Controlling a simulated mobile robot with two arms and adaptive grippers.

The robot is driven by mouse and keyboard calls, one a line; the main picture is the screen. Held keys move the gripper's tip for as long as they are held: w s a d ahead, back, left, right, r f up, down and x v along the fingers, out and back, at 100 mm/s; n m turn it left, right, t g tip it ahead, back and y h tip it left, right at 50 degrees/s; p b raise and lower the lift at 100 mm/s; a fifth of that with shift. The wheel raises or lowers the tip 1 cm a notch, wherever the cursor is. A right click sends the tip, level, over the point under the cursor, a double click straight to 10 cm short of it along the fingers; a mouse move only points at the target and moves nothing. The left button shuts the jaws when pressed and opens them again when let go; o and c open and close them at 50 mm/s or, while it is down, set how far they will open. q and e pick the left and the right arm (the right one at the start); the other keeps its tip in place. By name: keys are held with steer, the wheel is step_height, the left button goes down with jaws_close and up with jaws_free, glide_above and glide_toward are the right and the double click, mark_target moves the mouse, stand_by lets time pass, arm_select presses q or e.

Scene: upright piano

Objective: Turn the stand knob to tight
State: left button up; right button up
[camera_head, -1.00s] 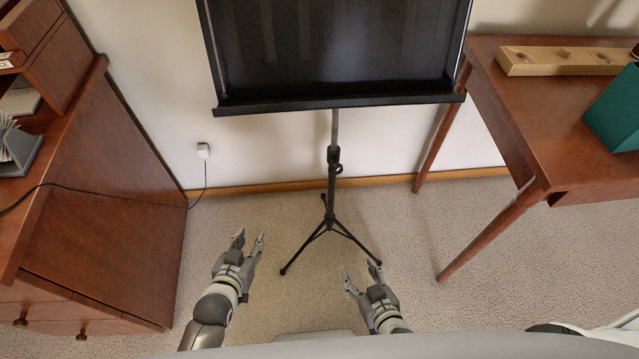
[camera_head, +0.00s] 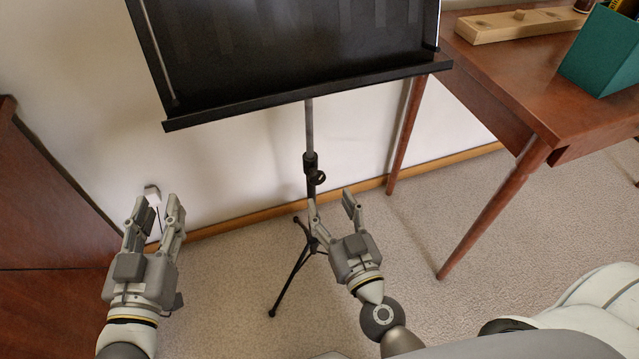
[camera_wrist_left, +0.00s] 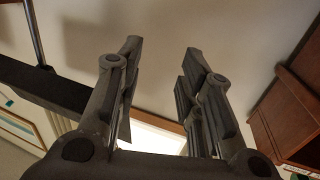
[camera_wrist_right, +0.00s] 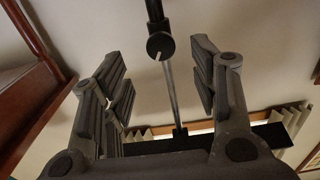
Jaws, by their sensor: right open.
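The black music stand (camera_head: 290,95) stands upright on tripod legs in front of the wall. Its knob (camera_head: 318,177) sticks out to the right of the dark collar on the pole. In the right wrist view the round knob (camera_wrist_right: 160,45) shows a light line on its face and lies beyond the fingertips, between them. My right gripper (camera_head: 332,200) is open and empty, just below and in front of the knob, not touching it. My left gripper (camera_head: 158,205) is open and empty, to the left of the stand and apart from it.
A wooden desk (camera_head: 510,90) with a teal box (camera_head: 605,50) and a wooden block (camera_head: 520,24) stands at the right. A brown cabinet (camera_head: 45,200) is at the left. A wall plug (camera_head: 152,192) is behind my left gripper.

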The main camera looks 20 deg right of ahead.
mark_target(318, 181)
steer(key=w+p, duration=0.1)
steer(key=w, duration=0.4)
steer(key=shift+w+a, duration=0.1)
steer(key=shift+w, duration=0.2)
arm_select(q)
step_height(318, 181, down, 7)
steer(key=s+a+g+y, duration=0.1)
steer(key=s+g, duration=0.1)
steer(key=g, duration=0.2)
steer(key=shift+a, duration=0.3)
arm_select(e)
steer(key=shift+w, duration=0.35)
arm_select(q)
steer(key=shift+s, duration=0.1)
arm_select(e)
steer(key=c, duration=1)
steer(key=shift+c, duration=0.2)
